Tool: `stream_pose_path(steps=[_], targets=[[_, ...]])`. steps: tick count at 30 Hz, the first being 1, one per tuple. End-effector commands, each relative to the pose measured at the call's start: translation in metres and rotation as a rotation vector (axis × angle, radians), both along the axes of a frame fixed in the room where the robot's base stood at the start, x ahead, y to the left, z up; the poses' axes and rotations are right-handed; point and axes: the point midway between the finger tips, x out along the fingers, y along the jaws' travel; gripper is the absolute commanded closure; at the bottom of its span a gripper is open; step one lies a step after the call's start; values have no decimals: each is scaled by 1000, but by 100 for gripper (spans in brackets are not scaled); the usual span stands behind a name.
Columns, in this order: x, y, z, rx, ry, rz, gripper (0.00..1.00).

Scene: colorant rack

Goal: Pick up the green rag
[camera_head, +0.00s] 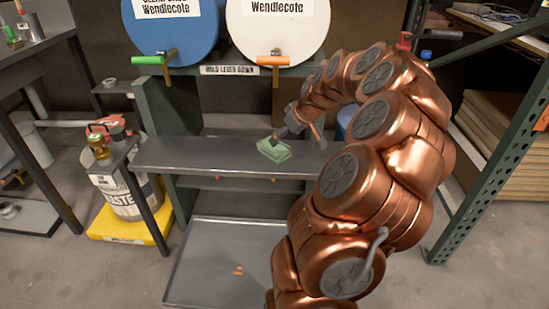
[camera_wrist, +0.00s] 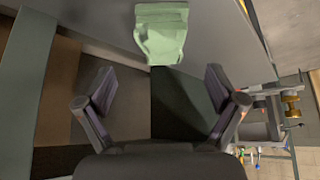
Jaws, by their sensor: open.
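The green rag (camera_head: 274,149) lies folded on the grey metal shelf (camera_head: 215,155) below the drums in the head view.
A blue drum (camera_head: 172,30) and a white drum (camera_head: 275,32) with taps stand above the shelf. A green metal rack (camera_head: 490,150) stands at the right. A waste can (camera_head: 125,197) on a yellow base is at the left. The shelf left of the rag is clear.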

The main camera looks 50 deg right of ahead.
Motion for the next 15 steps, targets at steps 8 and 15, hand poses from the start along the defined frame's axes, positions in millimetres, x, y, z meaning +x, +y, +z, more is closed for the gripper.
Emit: stream_pose_path(steps=[8, 15], targets=[[11, -5, -21, -6, -3, -5, 6], [22, -2, -34, -4, -2, -4, 6]])
